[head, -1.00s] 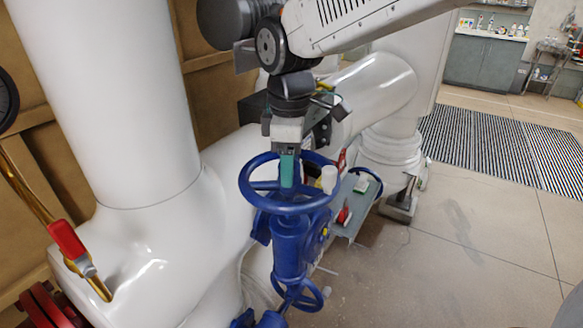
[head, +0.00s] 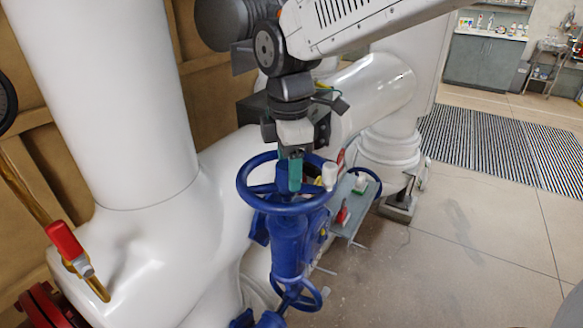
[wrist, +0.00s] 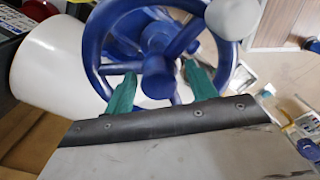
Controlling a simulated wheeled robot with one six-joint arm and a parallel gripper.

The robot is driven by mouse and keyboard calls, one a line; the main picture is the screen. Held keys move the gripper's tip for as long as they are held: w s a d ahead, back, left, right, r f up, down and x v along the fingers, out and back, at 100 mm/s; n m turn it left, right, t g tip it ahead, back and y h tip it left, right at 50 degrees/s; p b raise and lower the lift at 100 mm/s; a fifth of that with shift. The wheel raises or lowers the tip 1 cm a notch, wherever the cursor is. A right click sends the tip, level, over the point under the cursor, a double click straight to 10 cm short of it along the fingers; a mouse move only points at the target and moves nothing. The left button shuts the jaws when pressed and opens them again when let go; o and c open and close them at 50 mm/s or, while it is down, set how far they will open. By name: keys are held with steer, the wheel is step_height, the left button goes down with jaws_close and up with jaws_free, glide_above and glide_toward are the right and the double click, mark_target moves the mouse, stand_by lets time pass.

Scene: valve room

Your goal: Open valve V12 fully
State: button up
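A blue handwheel valve (head: 243,190) stands in the middle of the head view, its wheel lying roughly level on top of a blue body (head: 290,250). A white knob (head: 329,176) stands on the right of its rim; it also shows in the wrist view (wrist: 232,18). No V12 label is readable. My gripper (head: 295,184) points down over the wheel's centre. In the wrist view, its teal fingers (wrist: 160,88) are spread apart on either side of the blue hub (wrist: 157,78), over the spokes. Whether they touch the wheel I cannot tell.
Large white pipes (head: 115,100) stand left of and behind the valve. A red-handled lever (head: 65,240) is at the lower left. A small grey shelf (head: 352,215) with items sits close right of the wheel. A smaller blue handwheel (head: 304,295) is below. Open floor lies to the right.

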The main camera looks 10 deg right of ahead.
steer(key=shift+s+a+f, duration=0.15)
steer(key=shift+s+f, duration=0.05)
steer(key=shift+f, duration=0.3)
steer(key=shift+w+a+r, duration=0.1)
steer(key=shift+r, duration=0.25)
steer(key=r, duration=0.5)
steer(key=shift+w+r, duration=0.2)
steer(key=shift+r, duration=0.2)
